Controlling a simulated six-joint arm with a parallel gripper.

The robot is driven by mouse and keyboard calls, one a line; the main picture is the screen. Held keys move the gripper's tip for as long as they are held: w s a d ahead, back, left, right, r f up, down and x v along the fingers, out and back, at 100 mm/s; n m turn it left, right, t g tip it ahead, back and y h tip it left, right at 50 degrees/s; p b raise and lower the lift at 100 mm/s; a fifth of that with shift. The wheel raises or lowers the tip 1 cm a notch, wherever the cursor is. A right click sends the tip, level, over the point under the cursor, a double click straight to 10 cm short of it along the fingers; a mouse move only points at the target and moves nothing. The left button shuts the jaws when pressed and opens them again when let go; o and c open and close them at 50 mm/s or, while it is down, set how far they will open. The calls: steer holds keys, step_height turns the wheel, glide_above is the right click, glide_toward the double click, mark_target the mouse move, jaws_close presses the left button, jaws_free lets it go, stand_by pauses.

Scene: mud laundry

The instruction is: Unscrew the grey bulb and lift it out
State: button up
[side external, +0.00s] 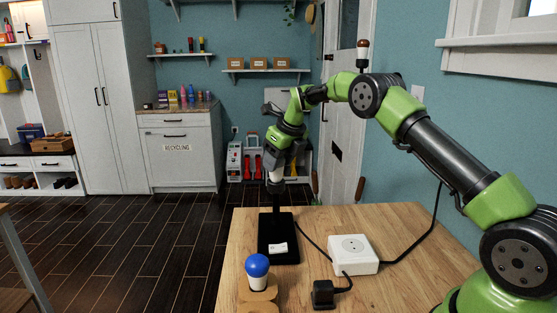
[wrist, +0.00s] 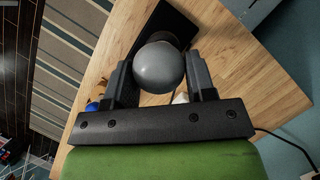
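The grey bulb (wrist: 160,68) shows in the wrist view as a round dome between the two fingers of my gripper (wrist: 160,80). The fingers stand close on both sides; whether they press on it I cannot tell. In the side view my gripper (side external: 273,163) points down over the top of the black lamp stand (side external: 278,254). A pale part of the bulb (side external: 276,175) shows just below the fingers, above the stand's upright post. The dome is hidden there, and the thread cannot be seen.
A blue bulb (side external: 257,265) stands in a wooden holder (side external: 258,294) at the table's front left. A white box (side external: 352,254) with a round socket and a black plug (side external: 323,294) lie right of the stand, with cables. The wooden table (side external: 410,235) has bare room at right.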

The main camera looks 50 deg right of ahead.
steer(key=shift+c, duration=1.2)
steer(key=shift+c, duration=0.4)
steer(key=shift+d+n+y, duration=0.1)
steer(key=shift+n+y, duration=0.5)
steer(key=shift+n, duration=0.9)
steer(key=shift+d+n+g+y, duration=0.1)
steer(key=shift+n+g+y, duration=0.3)
steer(key=shift+n, duration=1.1)
steer(key=o, duration=1.1)
steer(key=c, duration=0.4)
